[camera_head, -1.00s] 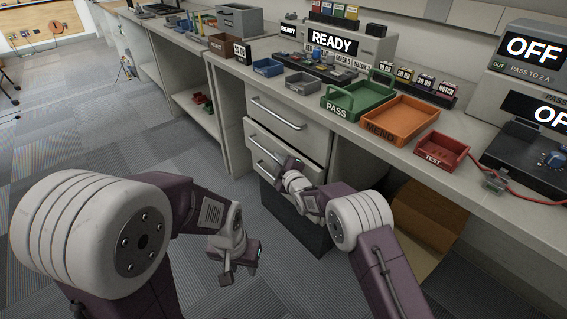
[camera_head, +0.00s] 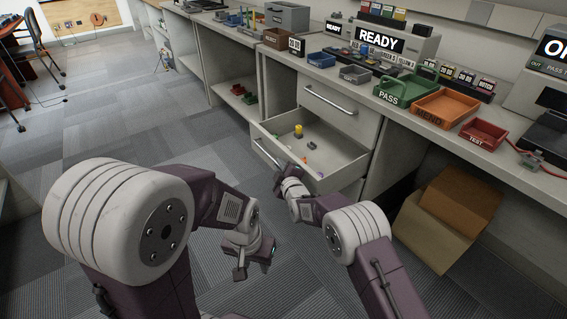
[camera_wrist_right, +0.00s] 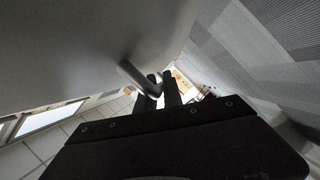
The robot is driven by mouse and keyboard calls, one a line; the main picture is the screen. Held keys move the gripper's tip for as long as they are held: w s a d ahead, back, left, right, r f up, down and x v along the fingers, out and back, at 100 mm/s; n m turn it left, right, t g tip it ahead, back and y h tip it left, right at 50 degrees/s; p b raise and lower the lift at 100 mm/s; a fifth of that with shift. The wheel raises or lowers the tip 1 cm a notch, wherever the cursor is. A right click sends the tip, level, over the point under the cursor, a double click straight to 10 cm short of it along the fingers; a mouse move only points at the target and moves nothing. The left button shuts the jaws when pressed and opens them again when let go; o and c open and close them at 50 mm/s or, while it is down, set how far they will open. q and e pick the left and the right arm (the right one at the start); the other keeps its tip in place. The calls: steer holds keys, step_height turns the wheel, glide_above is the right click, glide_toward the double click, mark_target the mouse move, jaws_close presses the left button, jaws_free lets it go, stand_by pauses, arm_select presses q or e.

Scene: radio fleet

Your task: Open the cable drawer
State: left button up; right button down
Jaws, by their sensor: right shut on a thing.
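The drawer (camera_head: 335,155) below the top one in the grey cabinet stands pulled out, with its inside showing. It holds a yellow cylinder (camera_head: 298,131) and several small coloured parts. Its bar handle (camera_head: 263,151) is on the front panel; the handle's bar (camera_wrist_right: 138,77) also shows in the right wrist view. My right gripper (camera_head: 284,174) is at the drawer front, shut on the handle, with its dark fingers (camera_wrist_right: 163,88) around the bar. My left gripper (camera_head: 243,268) hangs low over the floor, away from the drawer; its finger gap is not clear.
The top drawer (camera_head: 340,112) above is shut. The worktop carries a green PASS tray (camera_head: 393,98), an orange MEND tray (camera_head: 447,105) and a red TEST tray (camera_head: 483,133). Cardboard boxes (camera_head: 440,225) stand on the floor right of the cabinet.

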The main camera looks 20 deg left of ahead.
steer(key=shift+s+a+f, duration=0.1)
steer(key=shift+s+a, duration=0.25)
steer(key=shift+s, duration=0.15)
steer(key=c, duration=1.8)
jaws_free()
steer(key=shift+o, duration=0.2)
steer(key=p+v, duration=0.1)
steer(key=v, duration=0.8)
